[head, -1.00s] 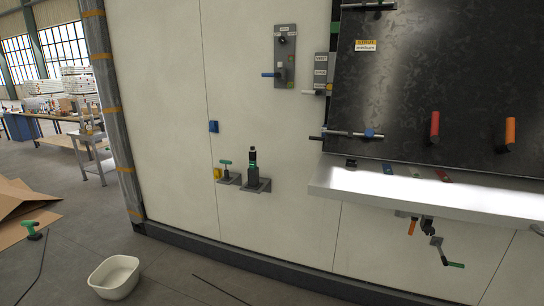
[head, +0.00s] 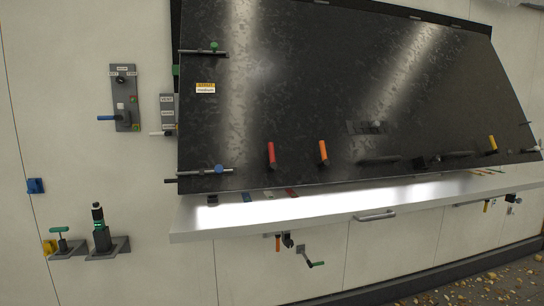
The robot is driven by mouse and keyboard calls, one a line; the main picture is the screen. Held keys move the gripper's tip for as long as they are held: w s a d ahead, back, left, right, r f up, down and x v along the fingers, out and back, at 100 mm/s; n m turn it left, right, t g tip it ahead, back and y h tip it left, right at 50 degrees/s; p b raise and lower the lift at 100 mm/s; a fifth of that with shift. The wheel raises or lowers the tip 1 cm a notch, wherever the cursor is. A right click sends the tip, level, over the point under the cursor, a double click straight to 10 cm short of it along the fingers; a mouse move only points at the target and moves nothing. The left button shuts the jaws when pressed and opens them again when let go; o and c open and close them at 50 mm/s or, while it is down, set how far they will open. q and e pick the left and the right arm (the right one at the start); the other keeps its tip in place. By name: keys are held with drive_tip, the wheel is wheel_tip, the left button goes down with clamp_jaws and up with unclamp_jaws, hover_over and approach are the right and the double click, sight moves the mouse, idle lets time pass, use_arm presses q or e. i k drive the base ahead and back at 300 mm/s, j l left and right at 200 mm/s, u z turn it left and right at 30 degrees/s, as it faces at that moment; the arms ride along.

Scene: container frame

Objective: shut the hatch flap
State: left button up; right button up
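A large dark mottled panel (head: 290,95), which looks like the hatch flap, fills the upper middle of the head view. A dark strip shows behind its upper left edge, and its lower edge is just above a pale ledge (head: 300,212). I cannot tell how far the panel stands off the wall. A red handle (head: 271,155) and an orange handle (head: 323,153) stick out near its lower edge, with a yellow one (head: 492,144) at the right. Rods with a green knob (head: 214,46) and a blue knob (head: 219,169) cross its left edge. Neither gripper is in view.
A grey control plate (head: 124,98) with a blue lever is on the wall left of the panel. Small brackets (head: 103,246) hold tools at lower left. Handles (head: 311,258) hang below the ledge. Loose debris (head: 490,290) lies on the floor at lower right.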

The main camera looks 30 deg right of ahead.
sight(295, 76)
drive_tip(key=z, duration=2)
